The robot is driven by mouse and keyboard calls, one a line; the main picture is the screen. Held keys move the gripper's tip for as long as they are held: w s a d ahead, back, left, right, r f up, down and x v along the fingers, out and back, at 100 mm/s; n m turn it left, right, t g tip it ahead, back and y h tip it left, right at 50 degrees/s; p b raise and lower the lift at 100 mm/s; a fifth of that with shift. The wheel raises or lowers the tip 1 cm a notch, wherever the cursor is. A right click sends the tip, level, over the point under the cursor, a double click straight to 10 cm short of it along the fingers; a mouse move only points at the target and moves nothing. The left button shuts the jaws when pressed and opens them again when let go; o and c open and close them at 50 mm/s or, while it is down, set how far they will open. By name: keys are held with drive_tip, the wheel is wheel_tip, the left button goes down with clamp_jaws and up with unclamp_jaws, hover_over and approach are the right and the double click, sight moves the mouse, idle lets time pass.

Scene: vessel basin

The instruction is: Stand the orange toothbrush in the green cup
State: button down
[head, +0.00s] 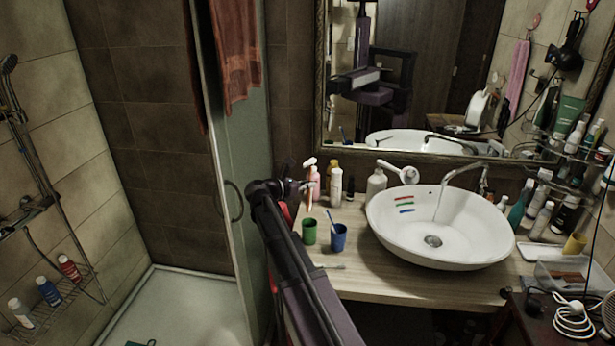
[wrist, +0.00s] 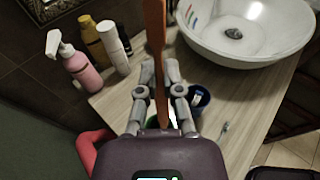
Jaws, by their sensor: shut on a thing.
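The orange toothbrush (wrist: 155,35) is between my gripper's fingers (wrist: 159,72) in the wrist view, its long shaft running up and down the picture. In the head view my gripper (head: 305,187) is above the counter, over the green cup (head: 309,232) and close to the pink bottle. The green cup stands upright on the counter's left part. In the wrist view only bits of green show behind the fingers, so I cannot tell whether the brush's lower end is within the cup.
A blue cup (head: 339,239) holding a brush stands just right of the green cup. A pale brush (head: 328,266) lies in front. A pink pump bottle (wrist: 78,66) and other bottles stand behind. The white basin (head: 440,235) is to the right, the glass shower panel (head: 238,150) to the left.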

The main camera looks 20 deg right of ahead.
sight(308, 209)
drive_tip(key=shift+w+d+r+t+h, duration=0.1)
drive_tip(key=shift+w+r+t+h, duration=0.15)
drive_tip(key=shift+r, duration=0.2)
drive_tip(key=shift+w+d+r+t+h, duration=0.15)
drive_tip(key=shift+w+r, duration=0.15)
drive_tip(key=shift+r, duration=0.15)
drive_tip(key=shift+a+f, duration=0.1)
drive_tip(key=shift+f, duration=0.1)
drive_tip(key=shift+f+b, duration=6.25)
drive_tip(key=shift+b, duration=0.15)
drive_tip(key=c, duration=0.7)
unclamp_jaws()
drive_tip(key=shift+r, duration=0.1)
